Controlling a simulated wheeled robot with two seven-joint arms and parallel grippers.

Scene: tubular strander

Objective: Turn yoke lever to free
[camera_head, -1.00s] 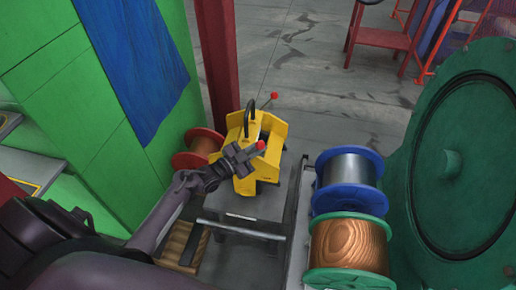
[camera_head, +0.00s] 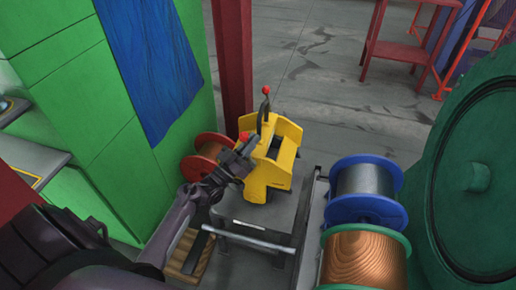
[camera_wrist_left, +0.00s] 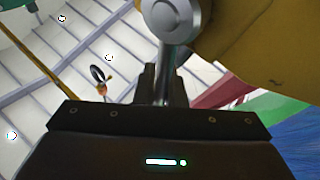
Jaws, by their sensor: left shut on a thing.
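The yellow yoke (camera_head: 282,148) stands on a grey cart in the middle of the head view. A red ball knob (camera_head: 244,136) shows at the tip of my left gripper (camera_head: 238,160), on the yoke's near left side. My left gripper is shut on the yoke lever. In the left wrist view, the grey lever (camera_wrist_left: 174,80) runs between the fingers (camera_wrist_left: 163,88) up to a round hub (camera_wrist_left: 175,18) on the yellow body. The fingers hide part of the lever. A second red knob (camera_head: 265,90) stands above the yoke near a dark handle. My right gripper is not in view.
A copper spool with red flanges (camera_head: 211,146) sits left of the yoke. Blue-flanged (camera_head: 366,185) and green-flanged (camera_head: 365,262) spools stand at the right, before a large green disc (camera_head: 480,180). A green wall (camera_head: 80,100) rises at left.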

